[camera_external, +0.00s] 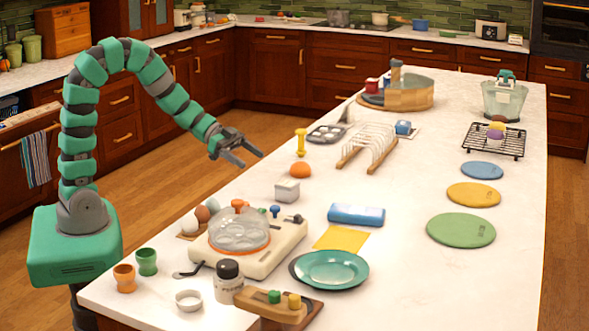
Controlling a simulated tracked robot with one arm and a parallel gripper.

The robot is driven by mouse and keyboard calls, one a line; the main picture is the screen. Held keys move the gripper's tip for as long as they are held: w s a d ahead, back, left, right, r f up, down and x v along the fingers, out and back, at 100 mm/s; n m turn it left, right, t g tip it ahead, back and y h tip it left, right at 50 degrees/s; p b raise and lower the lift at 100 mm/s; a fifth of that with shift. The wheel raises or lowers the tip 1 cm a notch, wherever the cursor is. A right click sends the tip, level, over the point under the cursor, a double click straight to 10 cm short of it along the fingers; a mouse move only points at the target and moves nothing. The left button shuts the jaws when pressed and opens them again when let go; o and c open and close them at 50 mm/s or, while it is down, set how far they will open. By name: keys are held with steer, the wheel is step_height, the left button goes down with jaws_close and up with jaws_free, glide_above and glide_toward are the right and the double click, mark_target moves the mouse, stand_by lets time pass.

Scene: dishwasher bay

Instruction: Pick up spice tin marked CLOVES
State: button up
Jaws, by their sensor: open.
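No label reading CLOVES is legible. Small containers, a red one (372,85) and a blue one (387,80), stand at the round wooden turntable tray (410,98) at the far end of the island; a taller grey-brown one (396,72) stands beside them. I cannot tell which, if any, is the cloves tin. My gripper (251,160) is open and empty, raised at the island's left edge, well apart from all of these.
An egg cooker (250,243) and dark-lidded jar (229,282) stand in front.

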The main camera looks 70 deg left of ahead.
mark_target(284, 182)
steer(key=b+x, duration=0.3)
steer(key=x, duration=1.1)
steer(key=shift+a+f+b, duration=0.15)
steer(key=shift+b, duration=0.2)
steer(key=c, duration=1.1)
